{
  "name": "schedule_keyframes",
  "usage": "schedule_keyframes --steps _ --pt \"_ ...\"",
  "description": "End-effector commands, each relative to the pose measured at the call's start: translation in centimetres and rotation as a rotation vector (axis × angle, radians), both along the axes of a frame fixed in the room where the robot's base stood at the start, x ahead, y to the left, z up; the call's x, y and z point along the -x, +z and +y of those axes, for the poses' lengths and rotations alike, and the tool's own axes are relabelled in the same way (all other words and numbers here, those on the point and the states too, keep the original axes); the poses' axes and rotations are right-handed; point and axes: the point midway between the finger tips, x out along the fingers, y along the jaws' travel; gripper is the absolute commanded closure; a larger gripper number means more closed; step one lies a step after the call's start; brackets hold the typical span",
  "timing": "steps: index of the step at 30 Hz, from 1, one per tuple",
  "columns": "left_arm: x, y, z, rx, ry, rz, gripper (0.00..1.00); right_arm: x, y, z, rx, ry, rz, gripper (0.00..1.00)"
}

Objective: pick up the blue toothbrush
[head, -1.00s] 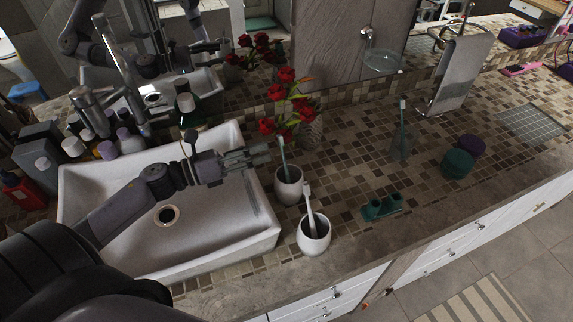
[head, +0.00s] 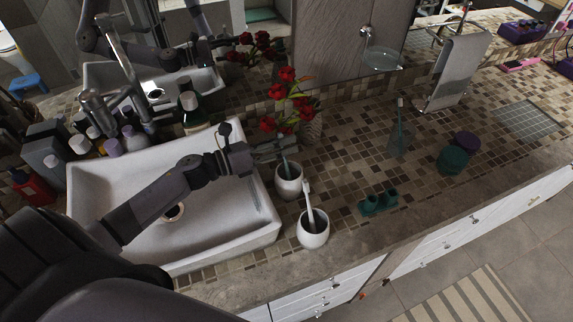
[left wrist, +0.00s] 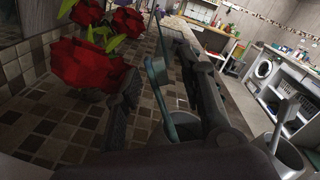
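The blue toothbrush (head: 286,166) stands in the rear white cup (head: 289,186) beside the sink. Its upper part is largely hidden by my left gripper in the head view. My left gripper (head: 280,150) is just above this cup, reaching over the sink's right rim. In the left wrist view the blue toothbrush (left wrist: 164,98) rises between the two fingers of the left gripper (left wrist: 162,100). The fingers are apart, with a visible gap between the left finger and the brush. My right gripper is not in view.
A second white cup (head: 313,235) with a white toothbrush (head: 309,200) stands close in front. Red flowers (head: 287,74) in a vase stand just behind. A glass (head: 400,143) with another brush, a teal holder (head: 378,203) and round jars (head: 453,159) are farther right.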

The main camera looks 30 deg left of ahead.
Motion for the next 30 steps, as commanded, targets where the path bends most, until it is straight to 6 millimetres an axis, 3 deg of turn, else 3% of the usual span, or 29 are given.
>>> schedule_keyframes --steps 15,25,30 --pt "0.0 0.0 0.0 0.0 -0.001 0.0 0.99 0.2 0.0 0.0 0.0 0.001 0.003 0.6" --pt "0.0 0.3 0.0 0.0 -0.001 0.0 1.0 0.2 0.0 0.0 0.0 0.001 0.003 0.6" --pt "0.0 1.5 0.0 -0.002 -0.002 -0.002 1.0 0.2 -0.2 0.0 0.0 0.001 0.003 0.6"
